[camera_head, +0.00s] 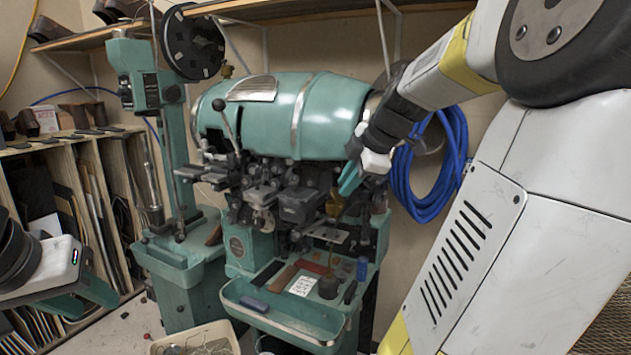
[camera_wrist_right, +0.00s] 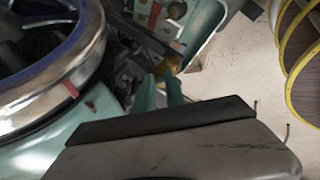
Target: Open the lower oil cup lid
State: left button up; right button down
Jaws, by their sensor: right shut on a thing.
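A teal sole stitcher (camera_head: 318,115) stands in the middle of the head view. A small brass-coloured part (camera_head: 335,204), which looks like the lower oil cup, sits on its front right side, just below my right gripper. It also shows at the fingertips in the right wrist view (camera_wrist_right: 172,61). My right gripper (camera_head: 349,180) reaches down from the upper right, its teal fingers shut on the small lid there. The fingers also show in the wrist view (camera_wrist_right: 158,93). The lid is too small to tell how far it is open. My left gripper (camera_head: 90,292) hangs at the lower left, away from the machine.
A teal tray (camera_head: 285,318) with small tools juts out below the machine. A blue hose coil (camera_head: 432,165) hangs on the wall to the right. A shelf rack (camera_head: 105,190) with flat sheets stands at the left. A white bin (camera_head: 195,338) stands on the floor.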

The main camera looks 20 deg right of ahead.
jog(key=shift+s+d+f+m+t+y, duration=0.3)
jog(key=shift+s+d+f+t+y, duration=0.2)
jog(key=shift+t+y, duration=0.7)
jog(key=shift+s+d+f+m+t+y, duration=0.35)
jog(key=shift+s+f+t+y, duration=0.25)
jog(key=shift+t, duration=1)
jog(key=shift+s+d+f+m+t+y, duration=0.25)
jog(key=shift+s+d+f+t+y, duration=0.2)
jog(key=shift+t+y, duration=0.75)
jog(key=shift+f+t, duration=0.1)
jog(key=shift+t, duration=0.2)
jog(key=c, duration=1.4)
grip_release()
jog(key=shift+d, duration=0.1)
jog(key=v, duration=0.7)
jog(key=shift+s+d, duration=0.1)
jog(key=shift+s, duration=0.3)
